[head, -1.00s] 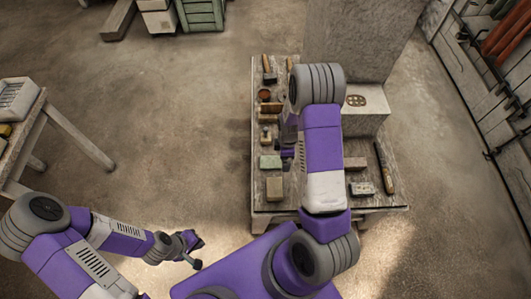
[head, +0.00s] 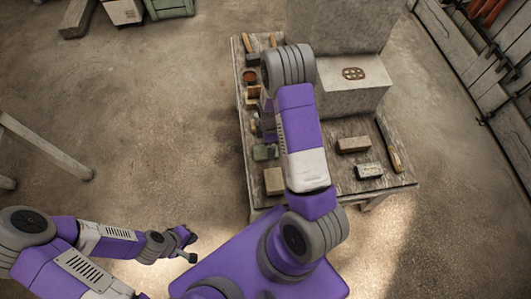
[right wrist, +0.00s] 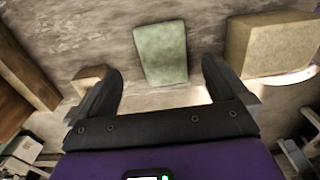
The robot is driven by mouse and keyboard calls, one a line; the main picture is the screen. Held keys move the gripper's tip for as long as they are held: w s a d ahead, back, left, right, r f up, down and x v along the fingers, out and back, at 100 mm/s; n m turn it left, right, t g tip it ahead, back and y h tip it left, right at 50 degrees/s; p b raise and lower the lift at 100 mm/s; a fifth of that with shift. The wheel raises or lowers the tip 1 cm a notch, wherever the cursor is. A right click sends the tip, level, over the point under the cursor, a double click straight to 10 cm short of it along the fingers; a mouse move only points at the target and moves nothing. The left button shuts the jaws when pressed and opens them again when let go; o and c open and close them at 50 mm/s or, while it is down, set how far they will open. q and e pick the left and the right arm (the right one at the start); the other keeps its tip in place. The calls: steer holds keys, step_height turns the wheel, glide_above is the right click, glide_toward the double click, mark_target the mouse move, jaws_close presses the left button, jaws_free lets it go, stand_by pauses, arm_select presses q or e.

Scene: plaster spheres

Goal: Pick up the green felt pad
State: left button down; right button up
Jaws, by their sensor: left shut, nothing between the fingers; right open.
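The green felt pad (right wrist: 160,52) lies flat on the worn table, centred ahead of my right gripper in the right wrist view. In the head view the pad (head: 262,153) shows at the table's left side, partly covered by my right arm and gripper. My right gripper (right wrist: 161,70) is open, its two fingers apart to the left and right of the pad's near end; nothing is between them that it holds. How high the fingers are above the table is hard to tell. My left gripper (head: 190,249) is shut and empty, away from the table at lower left.
A tan block (right wrist: 270,42) lies right of the pad in the right wrist view, and a small wooden block (right wrist: 89,78) lies to its left. A large stone block (head: 350,88) stands at the back. A reddish brick (head: 353,144) lies right of my arm.

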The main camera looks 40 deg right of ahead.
mark_target(266, 152)
steer(key=f+b, duration=0.1)
steer(key=f, duration=0.2)
steer(key=f+b, duration=0.1)
steer(key=f, duration=0.2)
steer(key=shift+s, duration=0.2)
steer(key=shift+r, duration=0.15)
steer(key=c, duration=1)
